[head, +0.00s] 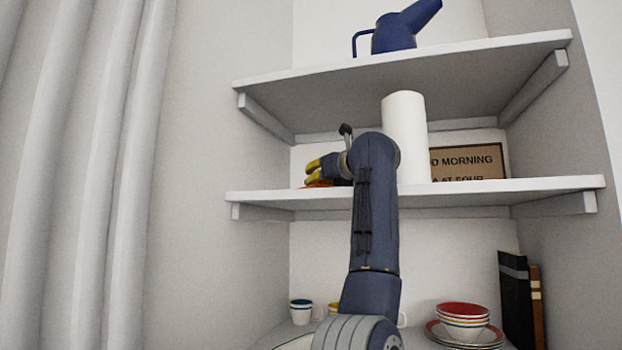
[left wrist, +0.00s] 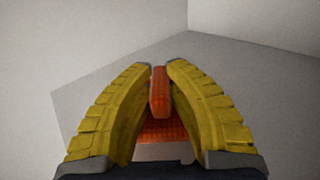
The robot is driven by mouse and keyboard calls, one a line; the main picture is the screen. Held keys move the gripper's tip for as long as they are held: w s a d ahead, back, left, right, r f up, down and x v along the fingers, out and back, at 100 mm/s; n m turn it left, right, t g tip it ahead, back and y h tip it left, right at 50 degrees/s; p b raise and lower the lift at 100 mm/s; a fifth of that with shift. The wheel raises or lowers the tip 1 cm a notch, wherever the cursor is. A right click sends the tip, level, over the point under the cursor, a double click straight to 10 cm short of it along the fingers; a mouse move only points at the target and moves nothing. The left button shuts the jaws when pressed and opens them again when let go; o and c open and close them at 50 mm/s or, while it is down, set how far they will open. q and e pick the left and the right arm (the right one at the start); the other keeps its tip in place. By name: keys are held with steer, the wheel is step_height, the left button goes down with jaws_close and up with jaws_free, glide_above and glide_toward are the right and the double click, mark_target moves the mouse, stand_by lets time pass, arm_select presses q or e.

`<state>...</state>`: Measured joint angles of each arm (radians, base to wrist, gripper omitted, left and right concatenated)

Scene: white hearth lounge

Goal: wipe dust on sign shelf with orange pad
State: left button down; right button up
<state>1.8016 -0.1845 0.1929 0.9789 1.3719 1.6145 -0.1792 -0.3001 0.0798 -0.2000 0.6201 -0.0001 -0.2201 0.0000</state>
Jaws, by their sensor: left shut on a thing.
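My left gripper (left wrist: 160,85) is shut on the orange pad (left wrist: 159,95), gripping its raised handle between yellow fingers. In the head view my left gripper (head: 312,173) reaches over the left part of the sign shelf (head: 470,190). A sliver of the orange pad (head: 318,185) shows under the fingers, at the shelf surface. I cannot tell for sure whether it touches the shelf. The sign (head: 468,162), brown with dark letters, stands at the shelf's back right, partly hidden by a white cylinder. No dust can be made out. My right gripper is not in view.
The tall white cylinder (head: 405,130) stands on the sign shelf right of my wrist. An upper shelf (head: 400,66) with a blue watering can (head: 394,32) hangs above. Below are stacked bowls (head: 463,320), a cup (head: 301,311) and upright books (head: 515,295).

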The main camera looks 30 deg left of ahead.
arm_select(q)
steer(key=shift+w+d, duration=0.25)
steer(key=shift+d, duration=0.95)
steer(key=shift+w+d, duration=0.25)
steer(key=shift+d, duration=1)
steer(key=shift+w+d, duration=0.25)
steer(key=shift+d, duration=0.95)
steer(key=shift+f, duration=0.1)
steer(key=shift+s+a+f, duration=0.1)
steer(key=shift+s+a, duration=0.05)
steer(key=shift+a, duration=0.8)
steer(key=shift+s+a+f, duration=0.1)
steer(key=shift+a+f, duration=0.05)
steer(key=shift+a, duration=0.8)
steer(key=shift+s+a+f, duration=0.1)
steer(key=shift+s+a, duration=0.05)
steer(key=shift+a, duration=0.8)
steer(key=shift+s+a+r, duration=0.1)
steer(key=shift+s+a, duration=0.15)
steer(key=shift+a, duration=0.9)
steer(key=shift+s+a+r, duration=0.1)
steer(key=shift+s+a, duration=0.1)
steer(key=shift+a, duration=0.95)
steer(key=shift+s+a, duration=0.1)
steer(key=shift+a, duration=0.3)
steer(key=shift+a, duration=0.1)
